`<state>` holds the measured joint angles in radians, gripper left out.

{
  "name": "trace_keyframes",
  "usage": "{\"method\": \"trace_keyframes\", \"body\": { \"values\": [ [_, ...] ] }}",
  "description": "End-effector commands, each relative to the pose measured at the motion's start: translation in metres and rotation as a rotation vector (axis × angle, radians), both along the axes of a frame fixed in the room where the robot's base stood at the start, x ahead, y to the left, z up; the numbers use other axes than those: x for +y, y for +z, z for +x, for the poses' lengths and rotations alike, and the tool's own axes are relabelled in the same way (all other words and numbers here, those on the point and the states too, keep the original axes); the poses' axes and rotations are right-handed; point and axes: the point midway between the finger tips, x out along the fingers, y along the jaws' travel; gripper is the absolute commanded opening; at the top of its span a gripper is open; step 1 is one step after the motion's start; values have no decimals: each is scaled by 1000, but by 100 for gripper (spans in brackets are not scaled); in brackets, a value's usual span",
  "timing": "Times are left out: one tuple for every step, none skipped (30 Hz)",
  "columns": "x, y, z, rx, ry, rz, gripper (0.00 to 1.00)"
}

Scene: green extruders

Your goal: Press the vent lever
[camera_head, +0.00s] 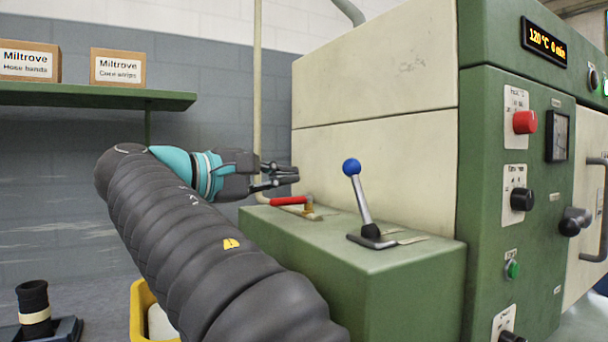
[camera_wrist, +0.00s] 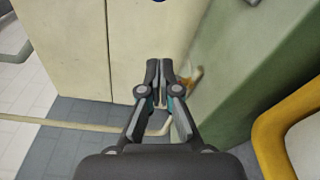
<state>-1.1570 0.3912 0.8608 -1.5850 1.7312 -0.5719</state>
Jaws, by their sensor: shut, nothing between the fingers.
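A lever with a blue ball knob (camera_head: 351,167) and grey metal stem stands on top of the green box, leaning slightly left. A short red-handled valve (camera_head: 288,201) on a brass fitting lies farther left on the same box. The labels beside both are too small to read, so I cannot tell which one is named the vent lever. My gripper (camera_head: 294,174) is shut and empty, left of the blue knob and just above the red handle in the picture.
The green box (camera_head: 405,285) juts from the cream machine housing (camera_head: 375,80). A control panel with knobs (camera_head: 524,122) is at right. A yellow bin (camera_head: 140,312) stands low beside the box; its rim (camera_wrist: 270,130) shows in the wrist view. A shelf (camera_head: 95,96) holds cartons.

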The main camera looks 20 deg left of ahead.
Motion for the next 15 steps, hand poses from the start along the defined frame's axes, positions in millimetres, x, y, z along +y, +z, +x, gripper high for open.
{"method": "trace_keyframes", "body": {
  "values": [
    [-5, -1, 6, 0, -2, 0, 0],
    [-7, -1, 10, 0, -2, 0, 0],
    [-11, -2, 16, -1, -3, 0, 0],
    [-14, -2, 20, 0, -2, 0, 0],
    [-16, -2, 25, -1, -2, -1, 0],
    [-21, -2, 31, 0, -2, 0, 0],
    [-23, -3, 36, 0, -1, 0, 0],
    [-26, -3, 41, 0, -1, 0, 0],
    [-31, -3, 47, 1, -1, 0, 0],
    [-33, -3, 52, 0, 0, 0, 0],
    [-36, -3, 56, 0, 0, 0, 0],
    [-40, -3, 63, 0, -1, 0, 0],
    [-43, -3, 67, -1, 0, -1, 0],
    [-46, -3, 72, -1, -1, -1, 0],
    [-50, -3, 75, -1, 0, 1, 0]
  ]
}}
